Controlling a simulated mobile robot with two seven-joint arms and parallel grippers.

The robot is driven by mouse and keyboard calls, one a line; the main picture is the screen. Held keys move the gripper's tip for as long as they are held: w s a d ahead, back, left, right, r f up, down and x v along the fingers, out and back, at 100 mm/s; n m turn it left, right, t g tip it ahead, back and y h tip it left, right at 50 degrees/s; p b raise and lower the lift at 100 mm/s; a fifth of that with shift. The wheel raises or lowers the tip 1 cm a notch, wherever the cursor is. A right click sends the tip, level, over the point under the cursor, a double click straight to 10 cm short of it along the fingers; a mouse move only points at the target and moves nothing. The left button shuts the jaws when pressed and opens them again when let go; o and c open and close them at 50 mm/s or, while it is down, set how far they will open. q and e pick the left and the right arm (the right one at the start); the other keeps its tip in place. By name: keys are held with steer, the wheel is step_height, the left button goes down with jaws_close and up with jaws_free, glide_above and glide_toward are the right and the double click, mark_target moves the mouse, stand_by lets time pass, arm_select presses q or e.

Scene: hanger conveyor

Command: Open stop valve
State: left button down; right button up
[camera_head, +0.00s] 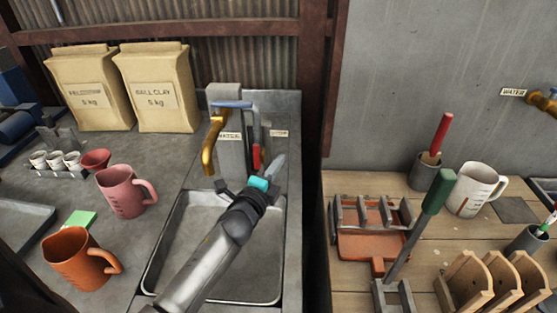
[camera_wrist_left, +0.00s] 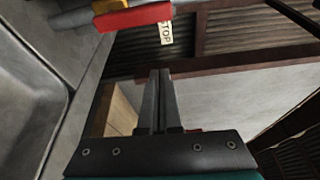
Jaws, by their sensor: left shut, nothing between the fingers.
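The red stop valve handle (camera_head: 257,156) hangs on the pipework at the back of the sink, to the right of the grey post. In the left wrist view the red handle (camera_wrist_left: 135,18) lies at the top, beside a STOP label (camera_wrist_left: 166,33). My left gripper (camera_head: 279,158) is just right of the handle in the head view, its fingers shut and empty. In the left wrist view the closed fingertips (camera_wrist_left: 160,73) point below and right of the handle, with a visible gap. My right gripper does not show.
The brass spout (camera_head: 211,145) and blue lever (camera_head: 232,105) are on the post left of the handle. The metal sink (camera_head: 245,270) lies under my left arm. Two clay bags (camera_head: 155,88) and a pink jug (camera_head: 124,192) stand left. A wooden bench (camera_head: 340,188) with tools is right.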

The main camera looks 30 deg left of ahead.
arm_select(q)
steer(key=s+a, duration=0.1)
steer(key=s, duration=0.3)
steer(key=n+y+b, duration=0.2)
steer(key=n+b, duration=0.1)
steer(key=n, duration=1.3)
glide_toward(257, 155)
steer(key=s+a, duration=0.1)
steer(key=s, duration=0.1)
steer(key=s+a+n+b, duration=0.1)
steer(key=a+n+b, duration=0.1)
steer(key=n, duration=0.9)
steer(key=s+a+n+b, duration=0.2)
steer(key=a+n, duration=0.1)
steer(key=n, duration=0.8)
steer(key=x, duration=0.3)
steer(key=b+x, duration=0.1)
steer(key=x, duration=0.5)
steer(key=shift+w+d+r, duration=0.1)
steer(key=shift+w+r, duration=0.2)
steer(key=shift+w, duration=0.1)
steer(key=w+d, duration=0.2)
steer(key=d, duration=0.1)
steer(key=shift+w+d, duration=0.1)
steer(key=shift+d, duration=0.1)
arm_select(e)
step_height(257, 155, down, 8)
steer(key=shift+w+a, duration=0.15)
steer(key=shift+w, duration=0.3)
